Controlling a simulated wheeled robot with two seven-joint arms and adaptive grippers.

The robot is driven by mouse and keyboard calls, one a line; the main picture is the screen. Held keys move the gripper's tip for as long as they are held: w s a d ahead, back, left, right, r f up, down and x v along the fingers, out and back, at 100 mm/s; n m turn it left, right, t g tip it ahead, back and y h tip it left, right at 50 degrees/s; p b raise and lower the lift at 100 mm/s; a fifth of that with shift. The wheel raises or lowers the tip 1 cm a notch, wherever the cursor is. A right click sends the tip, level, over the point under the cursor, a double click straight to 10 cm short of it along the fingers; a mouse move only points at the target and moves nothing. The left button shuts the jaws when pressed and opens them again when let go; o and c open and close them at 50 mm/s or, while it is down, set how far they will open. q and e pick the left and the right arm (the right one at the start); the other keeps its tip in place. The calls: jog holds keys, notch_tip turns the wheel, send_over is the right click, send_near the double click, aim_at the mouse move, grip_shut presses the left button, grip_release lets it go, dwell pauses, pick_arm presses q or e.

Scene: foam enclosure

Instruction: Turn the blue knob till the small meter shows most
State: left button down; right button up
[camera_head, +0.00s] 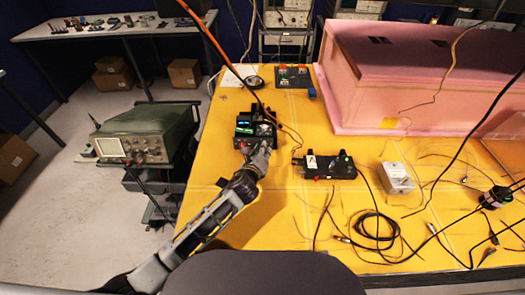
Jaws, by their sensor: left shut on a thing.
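A small black instrument box (243,131) stands on the yellow table, with lit green displays on its left side. A pale patch (264,130) on its face may be the small meter; its reading is too small to tell. My left gripper (261,146) reaches in from the lower left and is shut at the front of this box. The blue knob itself is hidden behind the fingers, where they appear to hold it. My right gripper is not in view.
A second black box (329,167) with knobs stands right of my left gripper. A grey metal box (397,178) and loose cables (375,229) lie further right. A pink foam enclosure (400,85) fills the back right. An orange cable hangs close above the instrument box.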

pick_arm(q)
jog(key=c, duration=1.3)
grip_release()
jog(key=shift+m+y, duration=0.3)
jog(key=shift+m, duration=0.1)
